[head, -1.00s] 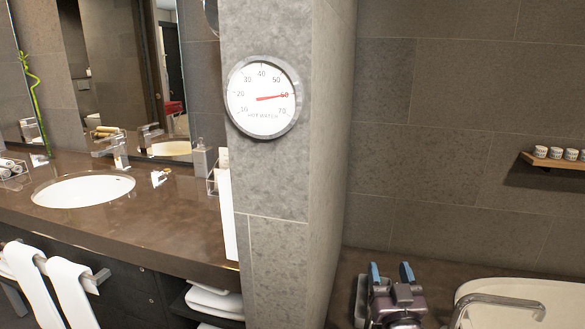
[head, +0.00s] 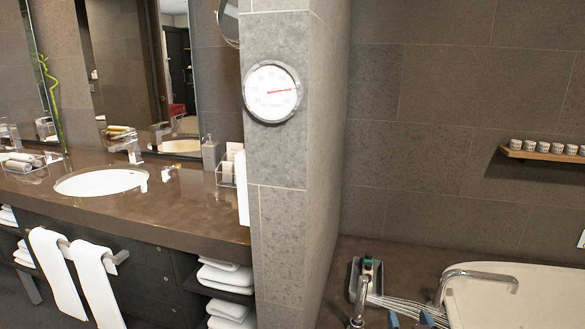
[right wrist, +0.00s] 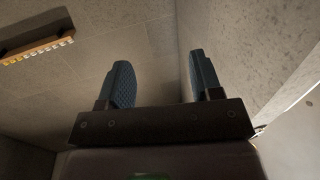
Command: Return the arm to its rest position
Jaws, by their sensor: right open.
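My right gripper (head: 410,319) shows at the bottom edge of the head view, where only its two blue fingers appear. They stand apart with nothing between them. In the right wrist view my right gripper (right wrist: 162,80) is open and empty, its fingers pointing toward bare tiled wall. Most of my right arm is out of the head view, so its full pose is hidden. My left gripper is in neither view.
A bathtub (head: 475,295) with a chrome tap (head: 478,274) is right of the gripper. A grey tray (head: 354,280) lies to its left. A pillar with a round gauge (head: 272,91) separates it from the vanity counter (head: 190,205). A cup shelf (head: 545,155) hangs at right.

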